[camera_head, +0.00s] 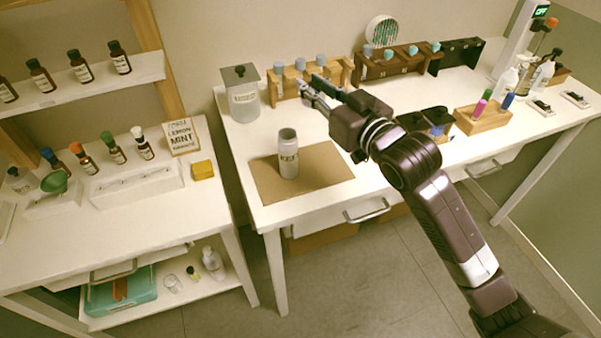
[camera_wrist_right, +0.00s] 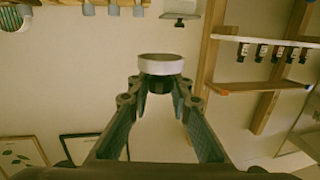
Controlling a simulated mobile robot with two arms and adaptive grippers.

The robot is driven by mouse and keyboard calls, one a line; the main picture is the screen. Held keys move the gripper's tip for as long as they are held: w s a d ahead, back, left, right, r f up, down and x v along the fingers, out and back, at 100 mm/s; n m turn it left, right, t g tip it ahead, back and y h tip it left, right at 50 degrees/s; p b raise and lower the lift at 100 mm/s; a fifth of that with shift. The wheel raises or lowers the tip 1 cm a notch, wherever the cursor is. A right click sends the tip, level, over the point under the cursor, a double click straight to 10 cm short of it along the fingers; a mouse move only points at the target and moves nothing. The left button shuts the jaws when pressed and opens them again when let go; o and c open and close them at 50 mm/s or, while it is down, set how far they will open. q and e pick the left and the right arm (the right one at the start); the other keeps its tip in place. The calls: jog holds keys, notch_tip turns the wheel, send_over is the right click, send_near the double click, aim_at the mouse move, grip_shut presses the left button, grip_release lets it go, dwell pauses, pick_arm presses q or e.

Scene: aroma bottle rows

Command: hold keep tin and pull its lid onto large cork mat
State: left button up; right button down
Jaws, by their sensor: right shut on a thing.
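The keep tin (camera_head: 288,160) is a grey-white cylinder with a dark label, upright on the large cork mat (camera_head: 325,172); its top looks open and dark inside. My right gripper (camera_head: 312,90) is up and behind the tin, pointing left, apart from it. In the right wrist view my right gripper (camera_wrist_right: 160,90) is shut on a round, pale-rimmed piece with a brownish face that looks like the lid (camera_wrist_right: 160,66). I cannot clearly make out this piece in the head view. My left gripper is not in view.
A lidded clear jar (camera_head: 244,103) stands left of the gripper. Wooden racks with blue-capped bottles (camera_head: 300,85) line the back. A wooden box with coloured sticks (camera_head: 483,118) stands right. The cork mat is bare around the tin. A left table holds bottles and a sign (camera_head: 181,138).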

aim_at(311, 166)
jog(key=shift+w+d+f, duration=0.1)
jog(key=shift+f, duration=0.15)
notch_tip(311, 166, down, 19)
jog(key=shift+r+p, duration=0.2)
jog(key=shift+p, duration=0.15)
jog(key=shift+f, duration=0.4)
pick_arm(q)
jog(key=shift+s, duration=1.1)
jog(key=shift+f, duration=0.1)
pick_arm(e)
jog(key=shift+f, duration=0.1)
jog(key=shift+f, duration=0.15)
jog(key=c, duration=2)
grip_release()
jog(key=shift+c, duration=0.2)
